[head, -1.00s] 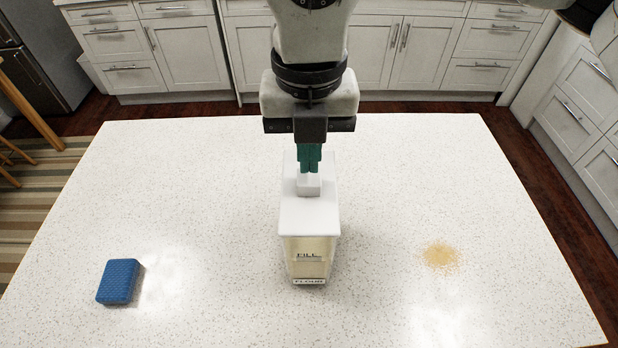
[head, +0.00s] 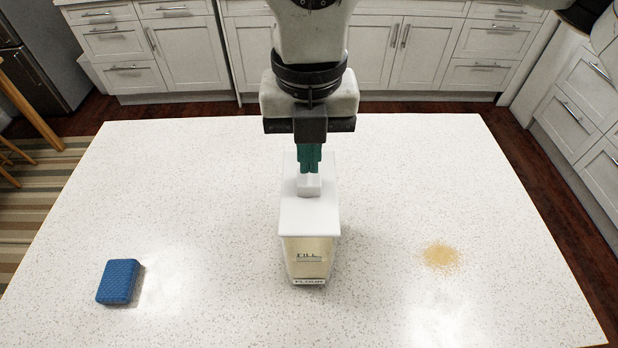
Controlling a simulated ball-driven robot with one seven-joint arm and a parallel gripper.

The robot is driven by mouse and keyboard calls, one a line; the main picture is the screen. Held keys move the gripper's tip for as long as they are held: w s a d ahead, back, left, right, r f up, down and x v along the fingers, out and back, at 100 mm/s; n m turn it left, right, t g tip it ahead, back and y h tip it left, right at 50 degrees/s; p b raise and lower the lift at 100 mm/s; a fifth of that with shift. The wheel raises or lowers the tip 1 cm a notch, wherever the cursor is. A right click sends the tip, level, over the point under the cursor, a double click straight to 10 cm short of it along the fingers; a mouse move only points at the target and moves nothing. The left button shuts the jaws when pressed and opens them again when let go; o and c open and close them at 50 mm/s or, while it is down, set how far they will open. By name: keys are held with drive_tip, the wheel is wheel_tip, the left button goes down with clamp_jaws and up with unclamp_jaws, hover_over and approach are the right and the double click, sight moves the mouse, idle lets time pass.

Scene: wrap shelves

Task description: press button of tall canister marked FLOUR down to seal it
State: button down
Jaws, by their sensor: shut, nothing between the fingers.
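The tall canister marked FLOUR (head: 308,262) stands upright in the middle of the counter. It has clear walls, pale contents, a FILL line and a flat white lid (head: 309,215). A white button (head: 309,188) stands raised on top of the lid. My gripper (head: 309,170) points straight down with its green fingers shut and empty. The fingertips are at the top of the button and appear to touch it. Whether they press on it I cannot tell, since the fingers hide part of its top.
A blue sponge-like block (head: 119,281) lies on the left of the speckled white counter (head: 180,190). The counter around the canister is clear. White cabinets (head: 190,50) stand behind.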

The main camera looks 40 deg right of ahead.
drive_tip(key=shift+f+b, duration=2.1)
drive_tip(key=shift+b, duration=0.15)
drive_tip(key=shift+r, duration=0.1)
drive_tip(key=shift+r+p, duration=1.65)
drive_tip(key=shift+r, duration=2.15)
